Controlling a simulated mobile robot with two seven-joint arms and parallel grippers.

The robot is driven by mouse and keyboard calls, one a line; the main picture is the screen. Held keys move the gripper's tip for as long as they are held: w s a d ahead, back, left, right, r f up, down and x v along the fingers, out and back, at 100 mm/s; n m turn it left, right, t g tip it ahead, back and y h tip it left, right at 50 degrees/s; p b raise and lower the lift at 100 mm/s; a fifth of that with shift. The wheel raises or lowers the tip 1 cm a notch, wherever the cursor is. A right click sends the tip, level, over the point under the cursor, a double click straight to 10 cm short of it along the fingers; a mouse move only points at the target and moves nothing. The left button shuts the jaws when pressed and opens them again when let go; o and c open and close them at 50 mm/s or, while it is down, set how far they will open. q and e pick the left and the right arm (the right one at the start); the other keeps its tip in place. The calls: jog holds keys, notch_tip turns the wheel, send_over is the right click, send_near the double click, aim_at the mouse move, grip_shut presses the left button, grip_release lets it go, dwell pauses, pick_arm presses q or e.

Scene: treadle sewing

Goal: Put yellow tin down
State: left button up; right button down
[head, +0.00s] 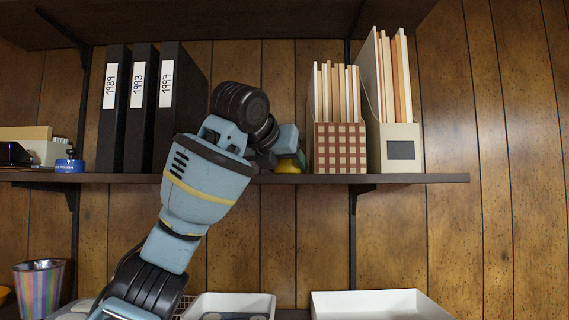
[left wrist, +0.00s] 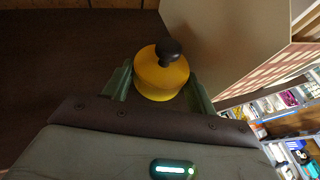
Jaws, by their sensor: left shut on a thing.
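The yellow tin (left wrist: 161,78), round with a black knob on top, is between the two fingers of my left gripper (left wrist: 160,88) in the left wrist view. The gripper is shut on it. In the head view the left gripper (head: 287,150) is at the shelf (head: 430,178), left of the checked file box. A small part of the yellow tin (head: 287,167) shows just under the gripper, at the height of the shelf top. My wrist hides most of it. I cannot tell whether its base touches the shelf. My right gripper is not in view.
The checked file box (head: 340,148) stands close right of the tin, with a beige file box (head: 400,148) beyond it. Black binders (head: 140,110) and a blue tin (head: 69,165) stand to the left. White trays (head: 380,304) and a striped cup (head: 40,288) are below.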

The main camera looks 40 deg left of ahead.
pick_arm(q)
jog(key=shift+f, duration=0.1)
jog(key=o, duration=0.8)
jog(key=shift+o, duration=0.2)
jog(key=v, duration=1.2)
